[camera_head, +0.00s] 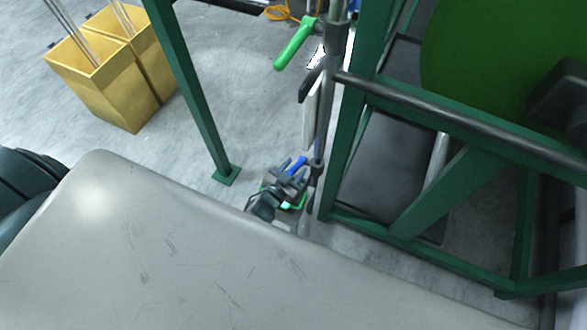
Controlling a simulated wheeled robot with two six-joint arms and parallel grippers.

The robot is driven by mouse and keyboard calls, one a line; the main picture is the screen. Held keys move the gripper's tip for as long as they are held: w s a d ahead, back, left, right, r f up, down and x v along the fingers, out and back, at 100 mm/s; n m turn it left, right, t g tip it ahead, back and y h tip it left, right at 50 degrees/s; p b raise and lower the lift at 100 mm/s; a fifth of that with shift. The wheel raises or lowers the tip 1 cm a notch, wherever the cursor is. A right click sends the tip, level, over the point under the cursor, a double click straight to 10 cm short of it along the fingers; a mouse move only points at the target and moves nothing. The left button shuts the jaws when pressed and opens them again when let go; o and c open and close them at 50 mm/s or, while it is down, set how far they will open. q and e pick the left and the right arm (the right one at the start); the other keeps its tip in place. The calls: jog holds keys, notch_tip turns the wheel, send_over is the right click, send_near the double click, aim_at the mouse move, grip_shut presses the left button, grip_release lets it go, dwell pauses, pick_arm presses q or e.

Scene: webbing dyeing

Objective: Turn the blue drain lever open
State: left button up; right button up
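The blue drain lever (297,166) shows low on the vertical pipe (318,135), near the floor at the middle of the head view. It slants down to the left from the pipe. My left gripper (286,181) is right at the lever, with its dark fingers just below and beside the blue handle. The gripper is small and partly covers the lever's lower end. I cannot tell whether the fingers touch or grip it. My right gripper is not in view.
A green lever (295,43) and a dark handle (308,85) sit higher on the pipe. A green steel frame (345,150) with a dark rail (450,122) stands to the right, a green post (198,100) to the left. Yellow bins (100,85) stand on open floor.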

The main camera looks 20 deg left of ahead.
pick_arm(q)
jog(key=shift+s, duration=0.1)
jog(key=b+v, duration=0.1)
jog(key=v, duration=0.9)
jog(key=shift+s+r, duration=0.15)
jog(key=shift+s, duration=0.1)
jog(key=shift+a, duration=0.1)
